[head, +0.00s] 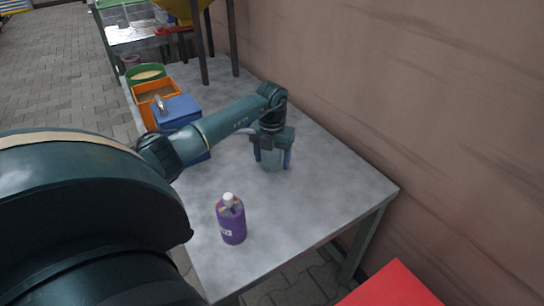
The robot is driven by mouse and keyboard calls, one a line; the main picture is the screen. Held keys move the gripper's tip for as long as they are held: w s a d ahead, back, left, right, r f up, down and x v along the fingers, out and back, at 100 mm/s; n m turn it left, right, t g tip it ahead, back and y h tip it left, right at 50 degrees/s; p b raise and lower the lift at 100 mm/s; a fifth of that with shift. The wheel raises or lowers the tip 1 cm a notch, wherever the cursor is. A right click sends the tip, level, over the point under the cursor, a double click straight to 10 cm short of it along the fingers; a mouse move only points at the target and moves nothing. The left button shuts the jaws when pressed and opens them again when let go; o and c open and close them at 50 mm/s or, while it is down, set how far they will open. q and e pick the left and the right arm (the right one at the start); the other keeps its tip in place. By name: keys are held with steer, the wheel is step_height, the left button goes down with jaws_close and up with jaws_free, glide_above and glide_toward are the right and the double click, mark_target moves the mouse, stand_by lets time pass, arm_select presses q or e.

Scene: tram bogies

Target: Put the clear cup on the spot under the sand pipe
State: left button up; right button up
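My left gripper (273,158) points down over the right part of the grey table. Its two fingers stand apart, on either side of a pale, see-through object that looks like the clear cup (274,162). The cup is partly hidden by the fingers. I cannot tell whether the fingers press on it, or whether its base touches the table. A yellow hopper (187,8) on dark legs stands at the far end of the table. The sand pipe and the spot under it cannot be made out. My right gripper is not in view.
A purple bottle with a white cap (231,220) stands near the table's front edge. A blue box (177,110), an orange bin (154,90) and a green round container (147,73) line the left edge. A wall (400,90) runs along the right. The grey table (330,185) is clear at right.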

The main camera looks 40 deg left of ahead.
arm_select(q)
steer(key=shift+o, duration=0.6)
steer(key=shift+r, duration=0.35)
step_height(320, 180, up, 11)
steer(key=shift+r+p, duration=0.15)
steer(key=shift+p, duration=1.1)
steer(key=shift+r, duration=0.15)
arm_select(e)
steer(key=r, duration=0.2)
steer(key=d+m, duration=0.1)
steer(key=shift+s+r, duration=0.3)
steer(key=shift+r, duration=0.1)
